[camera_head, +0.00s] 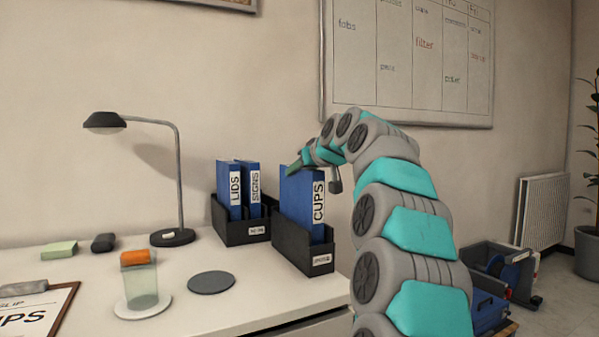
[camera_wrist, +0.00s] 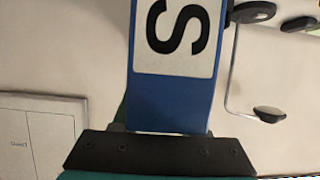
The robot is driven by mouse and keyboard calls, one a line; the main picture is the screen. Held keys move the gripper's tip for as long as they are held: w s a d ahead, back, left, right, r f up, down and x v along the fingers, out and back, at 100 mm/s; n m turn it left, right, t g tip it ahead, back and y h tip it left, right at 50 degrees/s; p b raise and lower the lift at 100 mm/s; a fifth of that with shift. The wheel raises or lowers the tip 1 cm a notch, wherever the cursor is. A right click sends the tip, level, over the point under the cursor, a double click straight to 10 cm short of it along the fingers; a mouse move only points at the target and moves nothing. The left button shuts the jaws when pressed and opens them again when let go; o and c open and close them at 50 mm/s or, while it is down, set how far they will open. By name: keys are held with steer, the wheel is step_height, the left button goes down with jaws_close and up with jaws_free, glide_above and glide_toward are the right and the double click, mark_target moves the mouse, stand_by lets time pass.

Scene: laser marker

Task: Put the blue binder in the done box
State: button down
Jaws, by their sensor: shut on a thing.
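A blue binder (camera_head: 303,199) with a white label reading CUPS stands upright in the right-hand black box (camera_head: 293,250). Its lower end is hidden by the box wall, so I cannot tell if it rests on the bottom. The box's small front label is too small to read surely. My gripper (camera_head: 298,167) is shut on the binder's top edge. In the wrist view, the blue binder (camera_wrist: 170,104) fills the middle, with the label's S showing, and my gripper (camera_wrist: 165,132) holds its end.
A left-hand black box (camera_head: 240,232) holds blue binders labelled LIDS (camera_head: 229,190) and SIGNS (camera_head: 253,184). A desk lamp (camera_head: 178,236), a cup with an orange block (camera_head: 140,280), a grey disc (camera_head: 211,282) and a clipboard (camera_head: 60,308) are on the white table (camera_head: 215,312).

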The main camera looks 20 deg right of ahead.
steer(key=shift+c, duration=2.2)
jaws_free()
steer(key=shift+r, duration=0.15)
steer(key=v, duration=1.2)
